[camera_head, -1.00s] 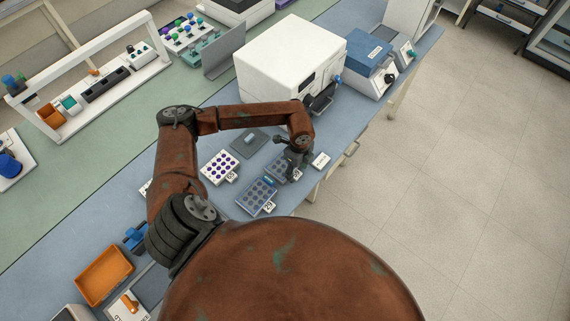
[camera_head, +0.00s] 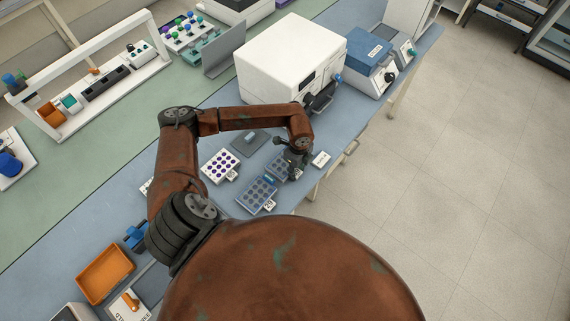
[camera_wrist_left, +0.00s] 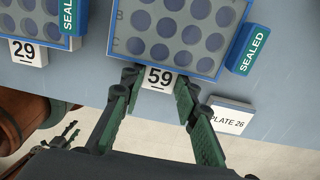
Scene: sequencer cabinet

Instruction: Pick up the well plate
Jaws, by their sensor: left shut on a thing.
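The sealed blue-framed well plate with round wells (camera_wrist_left: 172,30) fills the top of the left wrist view; it also shows on the bench in the head view (camera_head: 276,163). A white tab marked 59 (camera_wrist_left: 159,78) sticks out from its near edge. My left gripper (camera_wrist_left: 158,84) has one green-and-black finger at each side of this tab and is shut on it. In the head view my left gripper (camera_head: 294,159) is over the plate's right end and hides part of it. The plate looks flat on the bench.
A similar sealed plate marked 29 (camera_wrist_left: 32,22) lies close by on the left, also in the head view (camera_head: 257,194). A white plate with purple wells (camera_head: 219,167) and a grey pad (camera_head: 250,143) are near. A PLATE 26 card (camera_wrist_left: 231,117) lies by the bench edge.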

